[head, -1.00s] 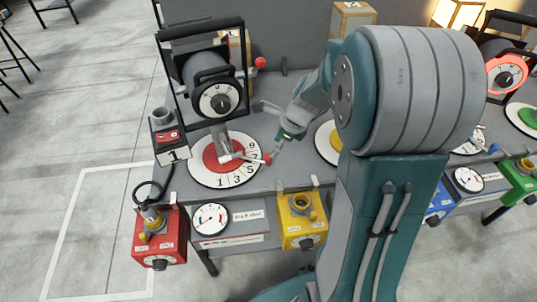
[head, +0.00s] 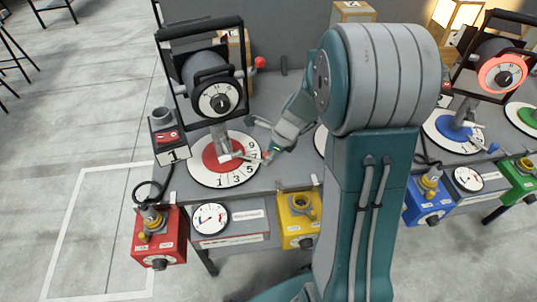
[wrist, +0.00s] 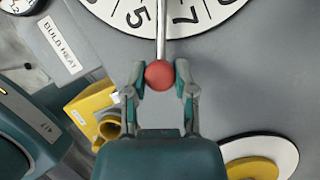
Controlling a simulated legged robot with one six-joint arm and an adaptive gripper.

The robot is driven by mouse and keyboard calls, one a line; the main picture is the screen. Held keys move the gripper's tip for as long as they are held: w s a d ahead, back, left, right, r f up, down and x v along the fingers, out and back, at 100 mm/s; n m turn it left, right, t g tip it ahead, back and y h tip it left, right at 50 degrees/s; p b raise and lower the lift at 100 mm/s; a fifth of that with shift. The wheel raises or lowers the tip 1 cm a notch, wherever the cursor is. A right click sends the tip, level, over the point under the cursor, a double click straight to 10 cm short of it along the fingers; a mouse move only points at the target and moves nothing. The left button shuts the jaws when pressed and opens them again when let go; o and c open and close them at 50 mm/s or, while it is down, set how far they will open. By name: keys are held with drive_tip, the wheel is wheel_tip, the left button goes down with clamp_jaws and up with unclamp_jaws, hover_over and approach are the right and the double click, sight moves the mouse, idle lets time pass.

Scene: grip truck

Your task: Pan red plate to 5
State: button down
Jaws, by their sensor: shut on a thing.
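The red plate (head: 211,160) stands on the left of the bench, ringed by a white dial with black odd numbers. Its pan handle, a metal rod (wrist: 161,38), ends in a red ball knob (wrist: 159,74). In the wrist view the rod lies between 5 and 7. My gripper (wrist: 159,81) is shut on the red knob, one finger on each side. In the head view my gripper (head: 267,153) is at the right edge of the dial, and its fingertips are too small to make out well.
A lamp head in a black yoke (head: 217,98) rises over the red plate. A red box (head: 158,240), a gauge panel (head: 212,219) and a yellow box (head: 299,220) line the bench front. A blue plate (head: 453,127) stands further right.

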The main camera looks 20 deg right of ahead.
drive_tip(key=shift+s+a+m+t+h, duration=0.3)
drive_tip(key=shift+s+a+m+h, duration=0.2)
drive_tip(key=shift+s+a+m, duration=0.9)
drive_tip(key=shift+w, duration=0.1)
drive_tip(key=shift+c, duration=2.1)
unclamp_jaws()
drive_tip(key=v, duration=1.1)
drive_tip(key=shift+r, duration=0.35)
drive_tip(key=shift+d, duration=0.1)
